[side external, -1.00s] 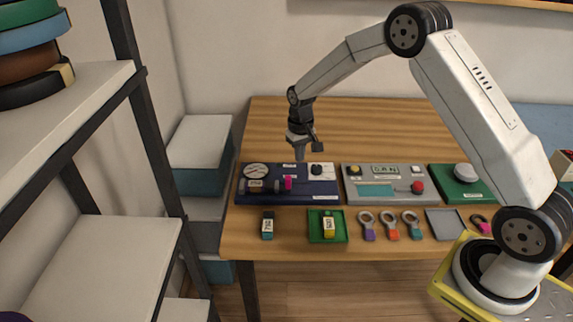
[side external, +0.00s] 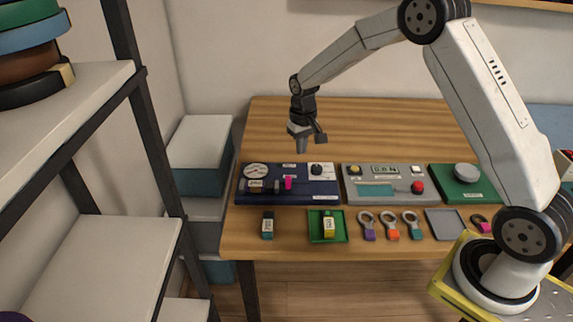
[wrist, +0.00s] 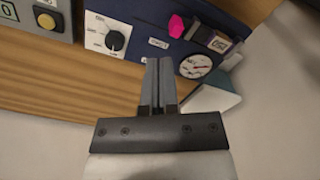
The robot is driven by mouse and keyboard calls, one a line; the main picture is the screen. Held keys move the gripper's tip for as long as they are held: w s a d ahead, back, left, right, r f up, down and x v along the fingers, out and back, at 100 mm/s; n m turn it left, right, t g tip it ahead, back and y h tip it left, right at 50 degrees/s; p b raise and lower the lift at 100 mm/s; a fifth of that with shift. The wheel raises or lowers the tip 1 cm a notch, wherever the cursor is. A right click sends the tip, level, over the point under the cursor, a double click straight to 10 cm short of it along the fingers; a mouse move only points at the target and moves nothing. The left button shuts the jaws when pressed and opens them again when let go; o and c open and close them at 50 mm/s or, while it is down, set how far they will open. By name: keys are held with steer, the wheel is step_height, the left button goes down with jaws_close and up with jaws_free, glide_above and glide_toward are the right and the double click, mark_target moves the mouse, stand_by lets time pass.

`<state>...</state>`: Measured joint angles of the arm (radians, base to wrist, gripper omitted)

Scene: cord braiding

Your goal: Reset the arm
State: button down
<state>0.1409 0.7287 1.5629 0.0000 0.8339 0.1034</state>
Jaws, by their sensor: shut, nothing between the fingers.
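My gripper (side external: 301,148) hangs in the air above the back edge of the blue panel (side external: 318,189), clear of everything. In the wrist view my gripper (wrist: 160,65) has its two grey fingers together with nothing between them. The blue panel shows a round dial gauge (side external: 256,171), a black knob (side external: 317,169) and a pink part (side external: 288,182). In the wrist view the knob (wrist: 116,41), pink part (wrist: 177,27) and gauge (wrist: 196,66) lie beyond the fingertips.
A grey panel (side external: 389,200) with a red button and a green panel (side external: 452,190) stand to the right. A green tray (side external: 314,238), several ring-ended tags and a grey tray (side external: 445,224) line the front. The wooden table behind (side external: 400,125) is bare. A shelf rack (side external: 150,130) stands left.

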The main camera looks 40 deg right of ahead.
steer(key=s+a+r+n+t, duration=0.1)
steer(key=s+a+r, duration=0.1)
steer(key=s, duration=0.9)
steer(key=s+a+r+n+t, duration=0.1)
steer(key=s+a, duration=0.4)
steer(key=s, duration=0.6)
steer(key=shift+s+r+n, duration=0.3)
steer(key=shift+r+n, duration=0.1)
